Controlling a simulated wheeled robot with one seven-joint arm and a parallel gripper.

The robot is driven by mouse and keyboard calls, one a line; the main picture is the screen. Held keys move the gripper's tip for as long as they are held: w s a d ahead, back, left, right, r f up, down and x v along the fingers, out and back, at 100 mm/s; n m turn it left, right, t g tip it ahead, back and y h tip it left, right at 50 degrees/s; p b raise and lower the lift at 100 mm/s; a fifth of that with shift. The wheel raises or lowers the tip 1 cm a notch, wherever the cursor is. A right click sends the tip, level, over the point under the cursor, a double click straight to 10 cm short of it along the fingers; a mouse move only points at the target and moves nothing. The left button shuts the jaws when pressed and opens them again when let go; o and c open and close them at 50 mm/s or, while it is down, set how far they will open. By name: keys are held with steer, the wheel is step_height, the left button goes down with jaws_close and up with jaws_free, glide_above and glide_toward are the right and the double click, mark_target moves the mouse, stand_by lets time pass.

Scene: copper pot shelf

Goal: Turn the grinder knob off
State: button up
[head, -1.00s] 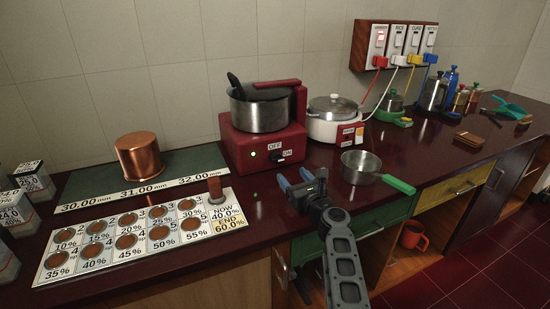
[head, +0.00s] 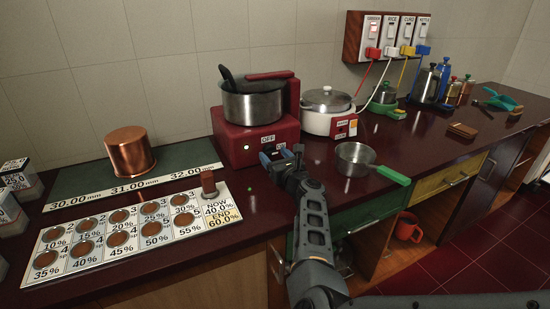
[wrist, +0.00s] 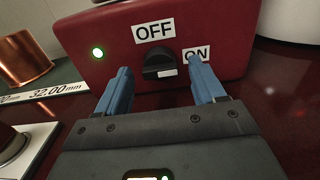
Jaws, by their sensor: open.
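The grinder (head: 228,146) is a red box with a steel pot on top.
A steel saucepan (head: 354,160) with a green handle stands right of my arm. A white and red cooker (head: 326,118) is beside the grinder. A copper pot (head: 130,152) and a percent card (head: 100,240) are at left. A switch panel (head: 388,38) is on the wall.

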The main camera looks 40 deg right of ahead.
steer(key=shift+c, duration=0.4)
steer(key=c, duration=1)
steer(key=shift+f+n+b, duration=0.1)
steer(key=shift+n+b, duration=0.2)
steer(key=shift+n, duration=0.1)
steer(key=n+b, duration=0.2)
steer(key=shift+f+n, duration=0.1)
steer(key=shift+n, duration=0.3)
steer(key=n+b, duration=0.3)
steer(key=n, duration=0.2)
steer(key=shift+a+n, duration=0.1)
steer(key=shift+n, duration=0.2)
steer(key=n+b, duration=0.2)
steer(key=n, duration=0.2)
steer(key=shift+b, duration=0.4)
steer(key=n+b, duration=0.2)
steer(key=n, duration=0.2)
steer(key=shift+a+n, duration=0.1)
steer(key=shift+n, duration=0.2)
